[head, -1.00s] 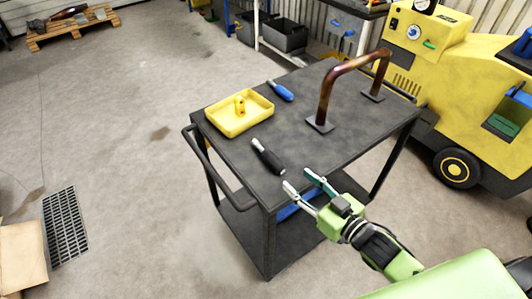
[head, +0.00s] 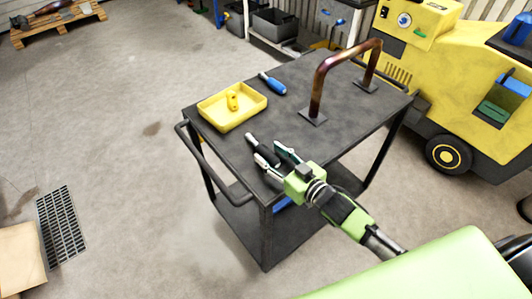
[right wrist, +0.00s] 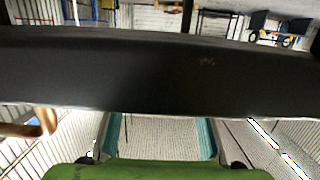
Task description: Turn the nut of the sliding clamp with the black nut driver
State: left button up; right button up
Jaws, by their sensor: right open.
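The black nut driver (head: 254,142) lies on the dark top of the cart (head: 225,150), near its front edge. My right gripper (head: 266,151) is open in the head view, with one finger on each side of the driver. The fingers hide part of the driver, and I cannot tell whether they touch it. In the right wrist view, a wide dark band (right wrist: 160,72) crosses the picture in front of the teal fingers, and I cannot tell what it is. I cannot make out the sliding clamp or its nut. My left gripper is not in view.
A yellow tray (head: 212,122) holding a small yellow piece (head: 232,100) and a blue-handled tool (head: 272,84) are on the cart. A yellow machine (head: 435,75) is at the right. The floor at left is mostly clear.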

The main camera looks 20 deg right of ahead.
aim_at(262, 149)
jog(key=x, duration=0.4)
jog(key=shift+w+a+f, duration=0.15)
jog(key=shift+a+f, duration=0.05)
jog(key=shift+f, duration=0.05)
grip_shut()
jog(key=shift+r, duration=0.15)
